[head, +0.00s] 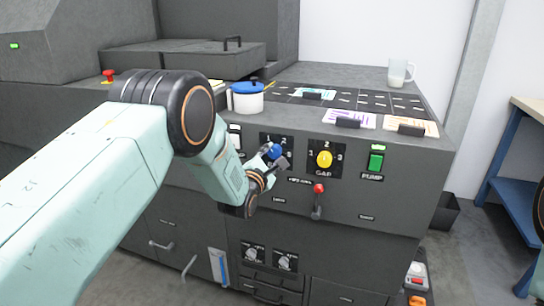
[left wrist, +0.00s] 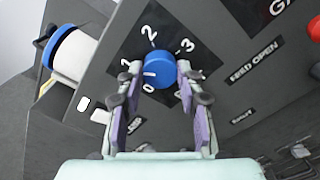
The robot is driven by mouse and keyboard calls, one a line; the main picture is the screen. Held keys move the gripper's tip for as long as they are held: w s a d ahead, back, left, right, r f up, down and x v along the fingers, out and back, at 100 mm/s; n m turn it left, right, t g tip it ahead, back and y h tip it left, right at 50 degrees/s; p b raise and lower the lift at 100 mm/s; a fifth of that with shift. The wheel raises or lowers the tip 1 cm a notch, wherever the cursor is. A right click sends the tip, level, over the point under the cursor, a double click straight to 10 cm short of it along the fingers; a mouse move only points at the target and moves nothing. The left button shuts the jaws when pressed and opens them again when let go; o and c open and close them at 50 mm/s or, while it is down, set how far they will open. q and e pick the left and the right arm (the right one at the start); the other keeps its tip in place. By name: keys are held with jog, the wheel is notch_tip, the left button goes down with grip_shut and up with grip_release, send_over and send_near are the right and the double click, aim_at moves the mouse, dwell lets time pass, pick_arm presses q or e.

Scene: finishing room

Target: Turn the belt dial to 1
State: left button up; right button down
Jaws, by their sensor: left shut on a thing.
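The belt dial (head: 274,152) is a blue knob on a black plate on the machine's front, left of the yellow GAP dial (head: 324,159). My left gripper (head: 268,165) reaches it from the left and below and is shut on it. In the left wrist view the blue knob (left wrist: 160,74) sits between the two fingertips (left wrist: 158,82), with one finger on each side. The numbers 1, 2 and 3 show around its upper side. Its lower side and name label are partly hidden by the fingers. I cannot tell surely which number it points to. My right gripper is out of view.
Right of the dials is a green PUMP switch (head: 376,161). Below is a red-tipped lever (head: 318,190). A white pot with a blue lid (head: 246,99), cards (head: 349,120) and a glass mug (head: 400,73) stand on top. Lower dials (head: 285,261) sit beneath.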

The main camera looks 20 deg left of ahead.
pick_arm(q)
jog(key=shift+s+a+f+n, duration=0.1)
jog(key=shift+f+n, duration=0.2)
jog(key=shift+n, duration=0.2)
jog(key=o, duration=1.2)
jog(key=shift+r, duration=0.15)
jog(key=shift+c, duration=0.2)
jog(key=shift+r, duration=0.1)
jog(key=s, duration=1.2)
jog(key=shift+a, duration=0.25)
